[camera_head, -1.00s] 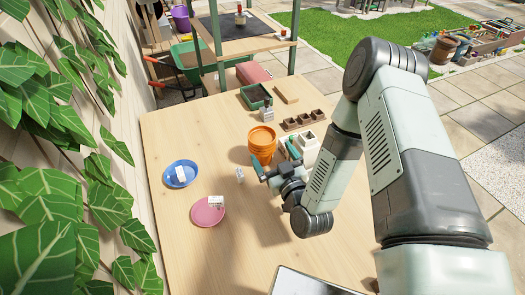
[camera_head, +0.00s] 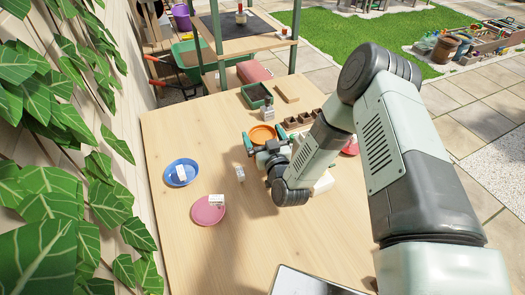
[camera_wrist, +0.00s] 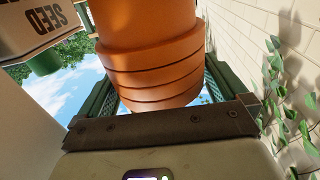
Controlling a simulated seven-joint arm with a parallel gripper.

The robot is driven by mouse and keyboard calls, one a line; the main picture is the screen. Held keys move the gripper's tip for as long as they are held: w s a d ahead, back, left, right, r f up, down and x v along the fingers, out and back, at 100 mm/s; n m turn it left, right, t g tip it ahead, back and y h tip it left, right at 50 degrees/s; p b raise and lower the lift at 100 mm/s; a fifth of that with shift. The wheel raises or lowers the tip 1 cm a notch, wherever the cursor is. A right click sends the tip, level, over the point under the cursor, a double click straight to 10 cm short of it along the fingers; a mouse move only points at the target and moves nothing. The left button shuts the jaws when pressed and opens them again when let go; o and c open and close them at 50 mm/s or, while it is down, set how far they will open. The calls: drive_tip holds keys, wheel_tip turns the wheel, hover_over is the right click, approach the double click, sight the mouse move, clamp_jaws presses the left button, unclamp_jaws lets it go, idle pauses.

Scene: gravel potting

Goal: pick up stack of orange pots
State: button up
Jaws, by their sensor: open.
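The stack of orange pots (camera_head: 262,133) stands on the wooden table, partly hidden by my gripper in the head view. My gripper (camera_head: 265,140) is open, with one green finger on the left of the stack and the other on its right. In the wrist view the stack (camera_wrist: 150,65) fills the space between the fingers, its nested rims showing one above another. I cannot tell whether either finger touches it.
A blue saucer (camera_head: 181,172) and a pink saucer (camera_head: 208,210) lie on the left of the table (camera_head: 165,240). Behind the stack are a small bottle (camera_head: 267,110), a green tray (camera_head: 248,95) and brown pots (camera_head: 292,123). A SEED box (camera_wrist: 40,25) stands close by.

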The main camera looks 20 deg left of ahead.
drive_tip(key=shift+w+a, duration=0.25)
drive_tip(key=shift+w, duration=0.05)
drive_tip(key=shift+c, duration=0.3)
drive_tip(key=c, duration=1.1)
